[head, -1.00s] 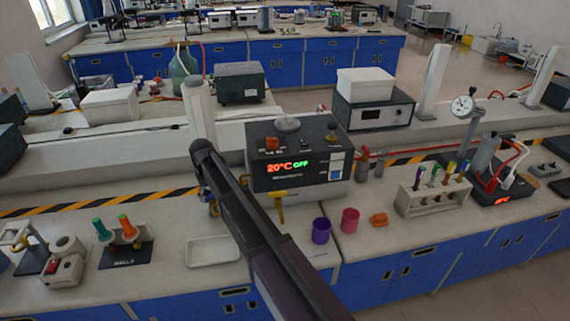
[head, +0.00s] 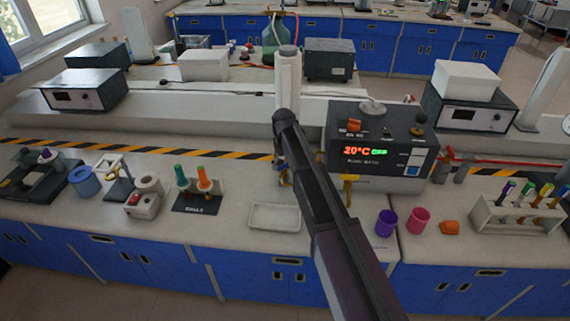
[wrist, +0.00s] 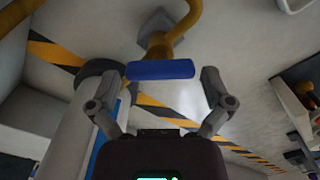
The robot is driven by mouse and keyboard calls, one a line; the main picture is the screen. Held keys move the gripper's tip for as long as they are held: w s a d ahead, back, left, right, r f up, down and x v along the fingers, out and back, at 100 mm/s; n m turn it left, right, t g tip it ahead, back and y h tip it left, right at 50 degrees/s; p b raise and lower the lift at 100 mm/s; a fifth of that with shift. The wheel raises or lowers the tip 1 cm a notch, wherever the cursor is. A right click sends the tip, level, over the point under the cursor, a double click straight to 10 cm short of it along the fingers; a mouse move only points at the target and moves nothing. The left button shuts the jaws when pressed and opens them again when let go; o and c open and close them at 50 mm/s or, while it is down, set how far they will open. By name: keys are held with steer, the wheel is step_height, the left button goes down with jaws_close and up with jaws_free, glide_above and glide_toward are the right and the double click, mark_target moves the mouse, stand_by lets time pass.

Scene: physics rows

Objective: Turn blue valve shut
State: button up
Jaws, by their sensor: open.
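The blue valve handle (wrist: 160,70) is a short bar lying crosswise in the wrist view, in front of a yellow pipe (wrist: 158,44). My gripper (wrist: 163,84) is open, with one finger on each side of the handle. Small gaps show at both handle ends, and neither finger clearly touches it. In the head view my arm reaches to the white post on the bench. My arm hides most of the valve there, and I cannot make out the fingers.
A heater box (head: 380,145) reading 20°C stands right of my arm. A shallow white tray (head: 274,218) lies to its left. Purple (head: 385,222) and pink (head: 418,220) cups stand at the front right. A tube rack (head: 515,216) is farther right. Bare bench shows around the tray.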

mark_target(284, 164)
steer(key=shift+r, duration=0.15)
step_height(284, 164, up, 14)
steer(key=p, duration=1.3)
steer(key=shift+f+p, duration=0.2)
steer(key=shift+p, duration=0.2)
steer(key=shift+f, duration=0.2)
step_height(284, 164, down, 13)
steer(key=b, duration=1.3)
steer(key=shift+f+b, duration=0.2)
steer(key=shift+b, duration=0.2)
steer(key=c, duration=0.8)
